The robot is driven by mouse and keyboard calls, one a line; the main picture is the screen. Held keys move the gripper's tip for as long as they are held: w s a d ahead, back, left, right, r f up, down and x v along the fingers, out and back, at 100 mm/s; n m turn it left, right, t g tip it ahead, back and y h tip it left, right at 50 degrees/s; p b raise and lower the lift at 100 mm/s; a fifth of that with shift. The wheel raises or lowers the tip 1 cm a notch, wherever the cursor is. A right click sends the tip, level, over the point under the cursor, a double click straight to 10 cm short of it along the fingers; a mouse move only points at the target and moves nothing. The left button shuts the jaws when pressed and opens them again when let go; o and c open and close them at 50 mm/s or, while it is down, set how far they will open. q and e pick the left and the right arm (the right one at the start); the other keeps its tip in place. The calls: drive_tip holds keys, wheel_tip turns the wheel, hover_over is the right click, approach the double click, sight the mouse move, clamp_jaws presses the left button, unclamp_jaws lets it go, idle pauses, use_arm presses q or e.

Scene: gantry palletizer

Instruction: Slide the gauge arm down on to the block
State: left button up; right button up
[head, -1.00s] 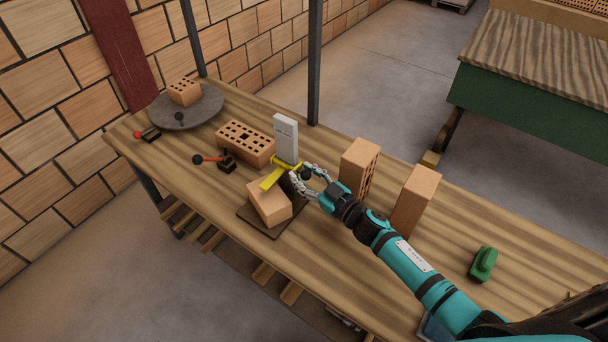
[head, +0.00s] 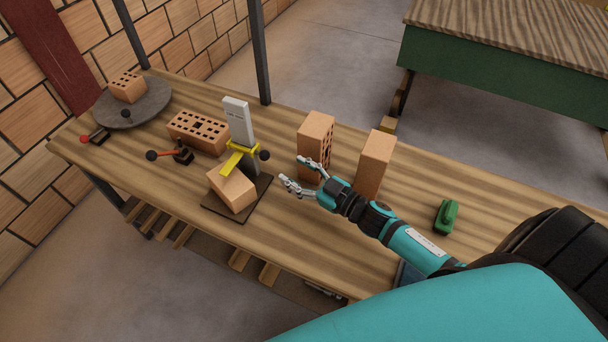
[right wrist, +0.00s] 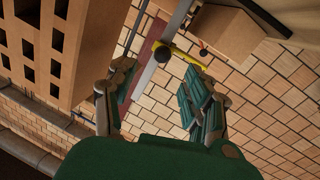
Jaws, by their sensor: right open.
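The gauge stands on a dark base plate (head: 212,210), with a pale upright scale (head: 239,122), a yellow gauge arm (head: 240,150) and a black knob (head: 264,155). The orange-brown block (head: 232,190) lies on the plate, and the arm's end reaches over its upper edge. I cannot tell whether they touch. My right gripper (head: 292,170) is open and empty, to the right of the knob and apart from it. The right wrist view shows the yellow arm (right wrist: 185,57) and knob (right wrist: 162,54) beyond my open fingers. My left gripper is not in view.
Two upright bricks (head: 315,140) (head: 375,160) stand close behind and right of my right gripper. A holed brick (head: 199,130) and a red-handled lever (head: 170,154) are left of the gauge. A green object (head: 446,217) lies at right. Bench (head: 290,240) in front is clear.

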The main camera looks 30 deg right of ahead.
drive_tip(key=shift+v, duration=1.05)
